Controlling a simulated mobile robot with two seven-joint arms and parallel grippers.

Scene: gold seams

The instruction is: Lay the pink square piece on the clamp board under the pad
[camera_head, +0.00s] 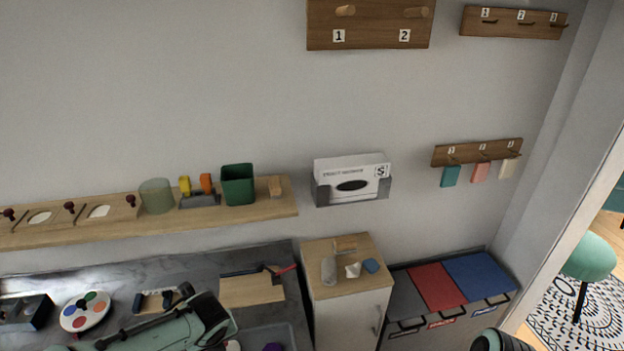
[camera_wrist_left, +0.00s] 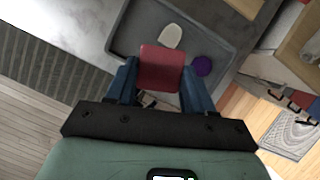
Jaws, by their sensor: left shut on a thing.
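The pink square piece (camera_wrist_left: 162,66), reddish in this light, is between the two blue fingers of my left gripper (camera_wrist_left: 159,72) in the left wrist view. The gripper is shut on it and holds it over a grey tray. In the head view my left arm comes in at the bottom, and its fingers and the piece are hidden. A wooden board (camera_head: 250,291) with a dark clamp and a red handle (camera_head: 285,269), apparently the clamp board, lies on the counter just beyond my left wrist. The pad is too small to make out. My right gripper is not in view.
The grey tray (camera_wrist_left: 125,43) holds a white piece (camera_wrist_left: 170,36) and a purple round piece (camera_wrist_left: 203,66). A paint palette (camera_head: 86,312) and a dark box (camera_head: 27,312) stand to the left. A shelf (camera_head: 110,222) runs above the counter; a wooden cabinet (camera_head: 340,314) stands right.

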